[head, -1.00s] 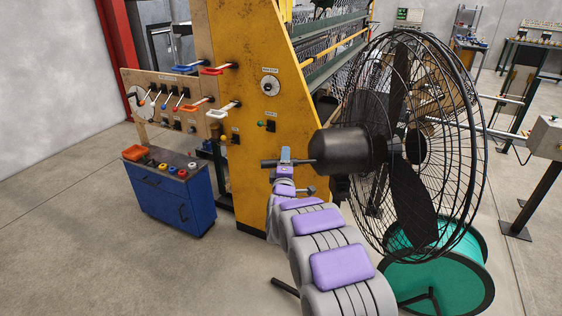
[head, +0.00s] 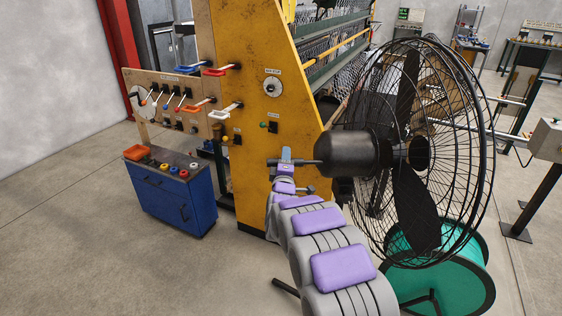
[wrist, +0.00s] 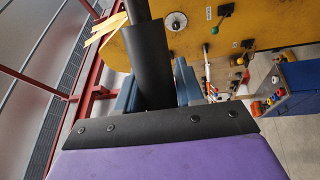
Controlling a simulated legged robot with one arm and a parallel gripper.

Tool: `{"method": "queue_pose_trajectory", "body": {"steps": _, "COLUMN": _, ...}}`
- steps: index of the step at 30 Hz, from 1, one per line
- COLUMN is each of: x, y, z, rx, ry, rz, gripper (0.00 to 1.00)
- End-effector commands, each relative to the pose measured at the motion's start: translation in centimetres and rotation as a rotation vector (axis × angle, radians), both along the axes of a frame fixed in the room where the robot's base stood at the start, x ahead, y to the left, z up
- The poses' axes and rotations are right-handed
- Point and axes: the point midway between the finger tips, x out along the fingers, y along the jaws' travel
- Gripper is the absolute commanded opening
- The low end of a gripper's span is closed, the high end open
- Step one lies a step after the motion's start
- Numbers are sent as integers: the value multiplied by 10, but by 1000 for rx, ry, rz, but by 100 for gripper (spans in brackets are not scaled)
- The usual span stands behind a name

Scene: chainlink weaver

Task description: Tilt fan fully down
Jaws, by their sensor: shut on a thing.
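The fan is a large black fan with a round wire cage (head: 468,185) and a dark motor housing (head: 347,153) on its left side. Its cage faces right and looks near upright. A thin dark handle (head: 307,162) sticks out left from the back of the motor. My gripper (head: 286,158) is shut around this handle, left of the motor. In the wrist view a dark cylindrical grip (wrist: 152,70) stands between the blue-grey jaws of my gripper (wrist: 158,88). The fan's mount is mostly hidden behind my arm.
A yellow machine panel (head: 245,100) with knobs and levers stands just behind my gripper. A blue cabinet (head: 172,198) is at the left. A green spool (head: 455,275) sits under the fan cage. Grey floor is open at the lower left.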

Motion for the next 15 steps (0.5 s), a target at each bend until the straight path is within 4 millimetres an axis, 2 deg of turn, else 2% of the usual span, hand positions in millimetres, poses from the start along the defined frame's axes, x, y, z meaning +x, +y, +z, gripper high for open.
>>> {"method": "queue_pose_trajectory", "body": {"steps": 1, "x": 2, "y": -11, "z": 21, "rx": 45, "ry": 2, "rz": -8, "gripper": 0}}
{"method": "queue_pose_trajectory", "body": {"steps": 6, "x": 8, "y": -43, "z": 51, "rx": 195, "ry": 30, "rz": -9, "gripper": 0}}
{"method": "queue_pose_trajectory", "body": {"steps": 10, "x": 11, "y": -56, "z": 58, "rx": 260, "ry": 50, "rz": -9, "gripper": 0}}
{"method": "queue_pose_trajectory", "body": {"steps": 15, "x": 12, "y": -59, "z": 56, "rx": 279, "ry": 56, "rz": -11, "gripper": 0}}
